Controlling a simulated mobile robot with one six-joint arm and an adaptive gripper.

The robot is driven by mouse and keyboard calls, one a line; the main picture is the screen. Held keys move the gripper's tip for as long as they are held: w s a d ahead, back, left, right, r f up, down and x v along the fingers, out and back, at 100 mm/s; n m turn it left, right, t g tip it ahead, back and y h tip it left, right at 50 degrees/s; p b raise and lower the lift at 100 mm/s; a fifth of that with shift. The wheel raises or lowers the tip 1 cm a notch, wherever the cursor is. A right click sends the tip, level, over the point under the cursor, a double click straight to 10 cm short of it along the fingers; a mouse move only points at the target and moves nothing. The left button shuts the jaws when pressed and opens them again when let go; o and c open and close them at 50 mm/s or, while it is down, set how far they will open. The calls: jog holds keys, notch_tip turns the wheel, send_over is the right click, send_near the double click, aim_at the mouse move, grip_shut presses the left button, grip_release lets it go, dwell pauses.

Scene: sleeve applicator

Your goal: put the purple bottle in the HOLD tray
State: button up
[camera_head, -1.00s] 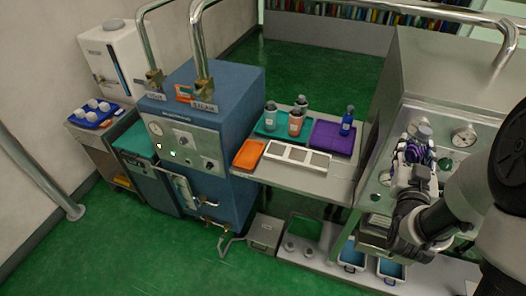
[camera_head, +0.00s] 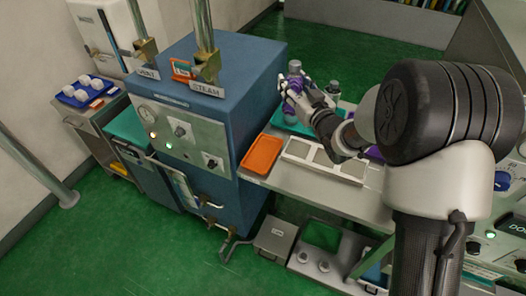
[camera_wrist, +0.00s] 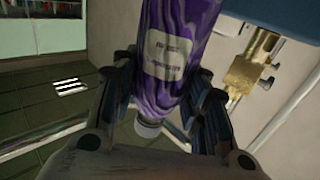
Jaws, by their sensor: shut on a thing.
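The purple bottle (camera_head: 290,88) with a grey cap is held above the far left part of the bench, by the blue cabinet's right side. My gripper (camera_head: 298,93) is shut on it. In the wrist view the bottle (camera_wrist: 178,45) has purple swirls and a pale label, and sits between my fingers (camera_wrist: 165,95). A teal tray (camera_head: 284,121) lies under and behind my gripper, mostly hidden. A purple tray (camera_head: 374,152) is almost wholly hidden by my arm. An orange tray (camera_head: 262,154) is empty. I cannot read which tray is marked HOLD.
A white rack with square openings (camera_head: 325,161) lies at the bench front. A grey-capped bottle (camera_head: 333,88) stands behind my gripper. The blue cabinet (camera_head: 232,90) with steam pipes rises close on the left. A blue tray with white cups (camera_head: 85,92) is at far left.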

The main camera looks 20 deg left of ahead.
jog(key=s+a+n+g+y, duration=0.1)
jog(key=a+n+g+y, duration=0.1)
jog(key=a, duration=0.5)
notch_tip(320, 180, down, 19)
jog(key=b, duration=0.4)
jog(key=shift+a, duration=0.25)
jog(key=shift+f+b, duration=0.15)
jog(key=shift+b, duration=0.3)
jog(key=o, duration=0.8)
jog(key=shift+f, duration=0.1)
jog(key=o, duration=0.4)
jog(key=shift+o, duration=0.2)
